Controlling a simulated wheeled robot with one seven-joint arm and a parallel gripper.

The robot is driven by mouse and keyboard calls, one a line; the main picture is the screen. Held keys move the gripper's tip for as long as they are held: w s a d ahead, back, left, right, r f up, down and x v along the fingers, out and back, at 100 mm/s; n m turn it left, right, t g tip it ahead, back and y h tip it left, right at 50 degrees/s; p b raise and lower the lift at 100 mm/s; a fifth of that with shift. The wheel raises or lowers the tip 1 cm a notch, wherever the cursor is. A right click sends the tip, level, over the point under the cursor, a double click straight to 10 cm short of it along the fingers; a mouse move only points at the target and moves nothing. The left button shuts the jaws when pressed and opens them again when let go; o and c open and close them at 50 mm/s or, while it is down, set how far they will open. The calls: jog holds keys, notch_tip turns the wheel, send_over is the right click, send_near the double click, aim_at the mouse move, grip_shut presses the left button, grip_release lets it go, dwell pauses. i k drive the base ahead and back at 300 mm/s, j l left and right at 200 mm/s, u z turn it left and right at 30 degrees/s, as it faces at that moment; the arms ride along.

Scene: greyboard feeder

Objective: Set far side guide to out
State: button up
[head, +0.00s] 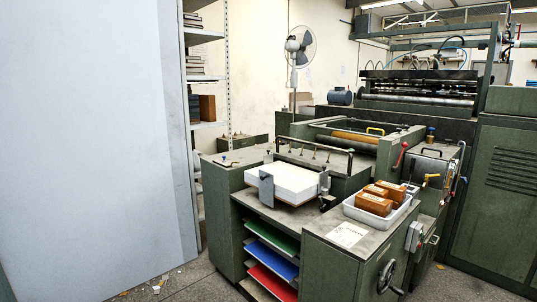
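The green feeder (226,185) stands in the middle of the head view. A stack of white board (290,183) lies on its top. One grey upright plate (267,191) stands against the stack's near left side. Another dark upright piece (324,184) stands at the stack's right end. Small knobs and a dark rail (315,143) show behind the stack. I cannot tell which of these pieces is the far side guide or what position it is set to. My gripper is not in view.
A pale panel (85,140) fills the left. A white tray (377,212) with wooden blocks sits at the feeder's right. A handwheel (390,276), a red-handled lever (400,155) and a yellow handle (430,178) stick out at right. Open floor (170,275) with scraps lies front left.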

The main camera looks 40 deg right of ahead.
aim_at(267, 159)
jog(key=i+j+z, duration=0.15)
jog(key=i, duration=0.3)
jog(key=i+j+z, duration=0.1)
jog(key=i, duration=0.4)
jog(key=i+j+z, duration=0.15)
jog(key=i, duration=0.3)
